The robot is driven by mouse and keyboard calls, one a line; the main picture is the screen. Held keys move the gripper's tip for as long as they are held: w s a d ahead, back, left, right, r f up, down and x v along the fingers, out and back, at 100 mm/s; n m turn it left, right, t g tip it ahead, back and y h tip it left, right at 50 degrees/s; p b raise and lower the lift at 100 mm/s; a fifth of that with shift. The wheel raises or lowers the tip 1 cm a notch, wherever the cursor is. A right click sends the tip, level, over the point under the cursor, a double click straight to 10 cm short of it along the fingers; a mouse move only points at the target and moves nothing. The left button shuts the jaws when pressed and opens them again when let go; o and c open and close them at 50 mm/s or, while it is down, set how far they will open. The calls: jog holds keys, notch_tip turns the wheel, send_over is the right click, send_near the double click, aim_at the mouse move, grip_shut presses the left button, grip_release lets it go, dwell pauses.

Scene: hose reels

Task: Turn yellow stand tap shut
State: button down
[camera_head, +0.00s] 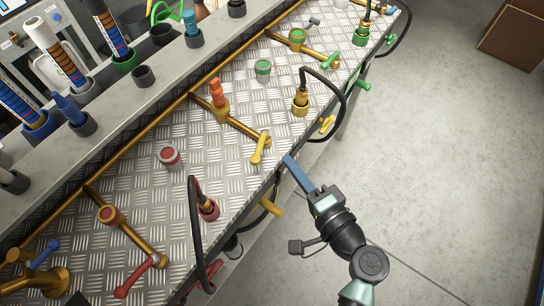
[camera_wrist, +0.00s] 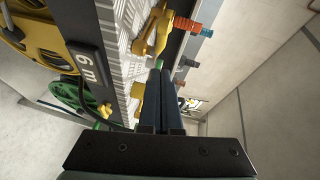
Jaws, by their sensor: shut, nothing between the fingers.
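The yellow stand tap's lever (camera_head: 261,148) sits at the near end of a brass pipe (camera_head: 240,125) on the tread-plate bench top. The lever lies across the line of the pipe. It also shows in the wrist view as a yellow handle (camera_wrist: 153,34) just beyond my fingers. My gripper (camera_head: 287,159) is shut, its blue fingers together and empty. The fingertips are at the bench's front edge, a little right of the lever and apart from it in the head view. In the wrist view the fingertips (camera_wrist: 167,68) point towards the handle.
A yellow-based hose fitting (camera_head: 300,102) with a black hose arches right of the tap. An orange-topped fitting (camera_head: 217,92) stands behind. Yellow front valves (camera_head: 327,125) stick out below the edge. A red lever (camera_head: 136,276) is at left, a green one (camera_head: 330,61) at right. Open floor lies right.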

aim_at(260, 146)
jog(key=shift+w+a+f+p, duration=0.15)
jog(key=shift+w+a, duration=0.15)
jog(key=shift+a, duration=0.4)
jog(key=shift+w+a+f+p, duration=0.2)
jog(key=shift+w+a, duration=0.05)
jog(key=shift+a, duration=0.45)
jog(key=shift+w+a+f+p, duration=0.15)
jog(key=shift+w+a, duration=0.15)
jog(key=shift+a, duration=0.4)
